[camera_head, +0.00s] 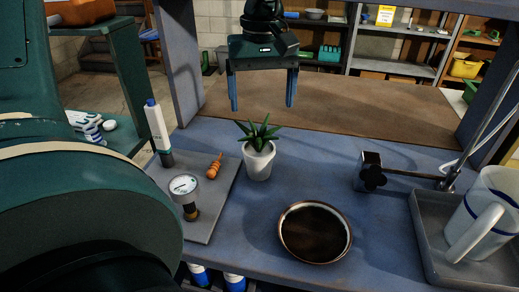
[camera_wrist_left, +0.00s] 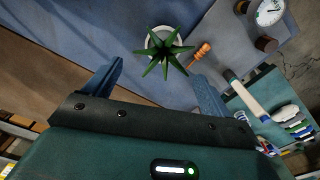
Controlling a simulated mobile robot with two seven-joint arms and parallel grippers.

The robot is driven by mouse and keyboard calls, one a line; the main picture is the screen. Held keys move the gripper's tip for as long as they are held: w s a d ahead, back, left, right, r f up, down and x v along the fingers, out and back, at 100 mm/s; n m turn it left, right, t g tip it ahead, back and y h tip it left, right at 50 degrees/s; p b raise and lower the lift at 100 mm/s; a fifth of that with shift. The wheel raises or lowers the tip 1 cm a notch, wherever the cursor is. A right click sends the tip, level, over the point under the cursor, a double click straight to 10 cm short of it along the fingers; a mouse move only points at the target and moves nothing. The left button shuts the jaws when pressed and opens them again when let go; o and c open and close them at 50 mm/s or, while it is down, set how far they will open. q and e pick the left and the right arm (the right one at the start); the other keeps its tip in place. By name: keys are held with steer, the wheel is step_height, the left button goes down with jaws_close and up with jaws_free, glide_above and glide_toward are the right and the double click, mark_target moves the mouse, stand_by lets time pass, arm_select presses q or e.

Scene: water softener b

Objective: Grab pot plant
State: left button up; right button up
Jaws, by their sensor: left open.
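The pot plant is a small green spiky succulent in a white pot (camera_head: 259,164). It stands upright on the blue-grey bench (camera_head: 310,175), just right of a grey board. My left gripper (camera_head: 262,106) is open and empty in the head view, with its two blue fingers pointing down above and behind the plant. In the left wrist view the plant (camera_wrist_left: 163,50) lies ahead of the two spread fingers (camera_wrist_left: 160,85), roughly centred between them and not touching either. My right gripper is not visible.
The grey board (camera_head: 219,205) holds a pressure gauge (camera_head: 185,185), a white tube (camera_head: 157,128) and an orange fitting (camera_head: 214,166). A dark-filled bowl (camera_head: 315,232) sits front right of the plant. A metal clamp (camera_head: 371,172) and a tray (camera_head: 428,240) with a white jug (camera_head: 484,215) stand right.

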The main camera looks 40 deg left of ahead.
mark_target(259, 147)
arm_select(q)
step_height(259, 147, down, 8)
steer(key=shift+s+r, duration=0.15)
steer(key=shift+r, duration=0.05)
steer(key=shift+s+a+f, duration=0.1)
steer(key=shift+f, duration=1.2)
steer(key=shift+s+a+f, duration=0.1)
steer(key=shift+f, duration=1.2)
steer(key=shift+c, duration=0.4)
steer(key=c, duration=1.1)
